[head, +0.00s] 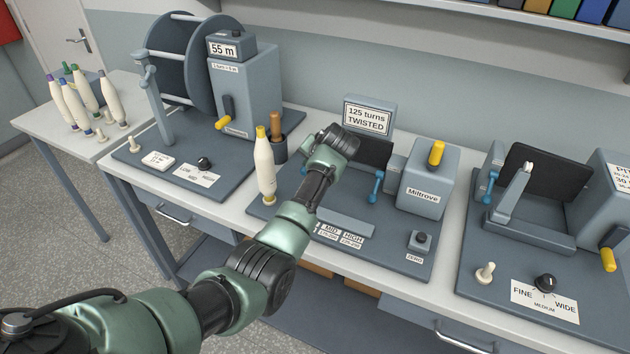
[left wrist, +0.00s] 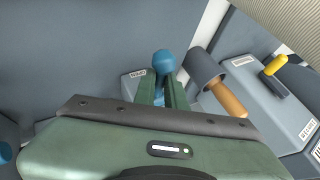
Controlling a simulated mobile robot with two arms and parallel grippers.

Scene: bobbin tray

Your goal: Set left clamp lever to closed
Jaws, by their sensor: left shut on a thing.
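The left clamp lever shows in the left wrist view as a blue rounded knob (left wrist: 163,62). My left gripper (left wrist: 163,92) is shut on it, with a green finger on each side of its stem. The other clamp lever (head: 376,187), also blue, stands on the right side of the twist tester (head: 405,262), whose display (head: 368,118) reads 125 turns TWISTED. A small label (left wrist: 136,73) sits beside the held lever, too small to read. My right gripper is not in view.
A white bobbin with a yellow tip (head: 264,165) stands close to my left forearm. Behind it is a dark holder (head: 280,150) with a wooden handle. A grey box with a yellow knob (head: 436,153) stands to the right. Other machines flank the tester.

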